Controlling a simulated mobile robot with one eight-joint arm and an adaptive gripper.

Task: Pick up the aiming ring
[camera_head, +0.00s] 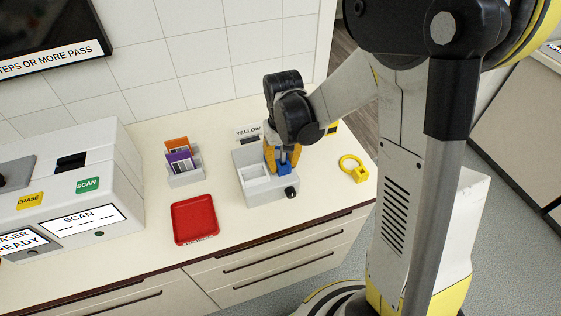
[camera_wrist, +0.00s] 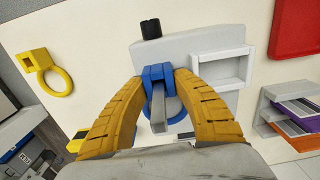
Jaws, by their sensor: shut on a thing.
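My gripper (camera_head: 283,167) is over the grey-white box on the counter, its two yellow fingers shut on a blue block with a ring. This blue ring piece (camera_head: 284,169) also shows in the wrist view (camera_wrist: 154,73), its block between the fingertips and its ring partly hidden behind a grey bar. I cannot tell whether it touches the box. A yellow ring (camera_head: 351,162) with a square block lies on the counter right of the box. It also shows at the upper left of the wrist view (camera_wrist: 56,79), apart from my gripper.
The grey-white box (camera_head: 270,196) has an open compartment at left and a black knob (camera_head: 291,192) in front. A sign reading "YELLOW" (camera_head: 248,131) stands behind it. A red tray (camera_head: 194,219), a holder with orange and purple cards (camera_head: 185,179) and a scanner machine (camera_head: 105,160) stand to the left.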

